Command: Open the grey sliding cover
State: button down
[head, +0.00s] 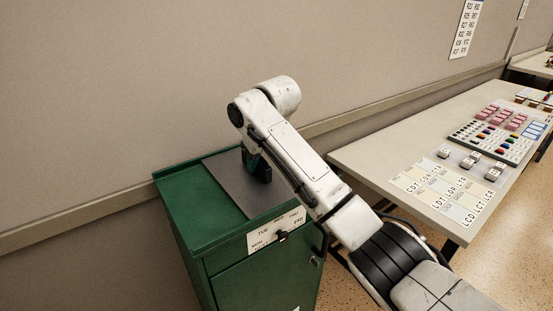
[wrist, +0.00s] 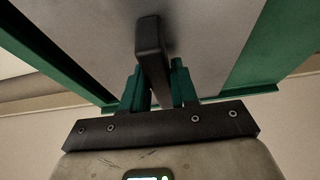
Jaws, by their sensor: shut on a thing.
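The grey sliding cover (head: 226,185) lies flat in the top of a green cabinet (head: 215,240). It also shows as a grey panel in the wrist view (wrist: 215,30). A dark bar handle (wrist: 150,38) stands out from the cover. My gripper (head: 259,168) is over the cover, pointing down, and its green-tipped fingers (wrist: 157,80) are shut on the handle, one on each side. In the head view my arm hides part of the cover and most of the handle. I cannot tell how far the cover has slid.
A wall with a rail (head: 90,215) runs behind the cabinet. A long table (head: 385,151) at right bears lettered cards (head: 440,190), small blocks and a button panel (head: 490,140).

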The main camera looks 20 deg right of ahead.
jog(key=s+a+p, duration=0.1)
jog(key=a, duration=0.3)
jog(key=s+a+p, duration=0.1)
jog(key=a+p, duration=0.1)
jog(key=a, duration=0.2)
jog(key=s+a+p, duration=0.1)
jog(key=a, duration=0.2)
jog(key=shift+s+a+r, duration=0.1)
jog(key=shift+s+a, duration=0.25)
jog(key=shift+a, duration=0.05)
jog(key=c, duration=1)
grip_release()
jog(key=shift+o, duration=0.2)
jog(key=v, duration=1)
jog(key=shift+r+b, duration=0.35)
jog(key=shift+b, duration=0.05)
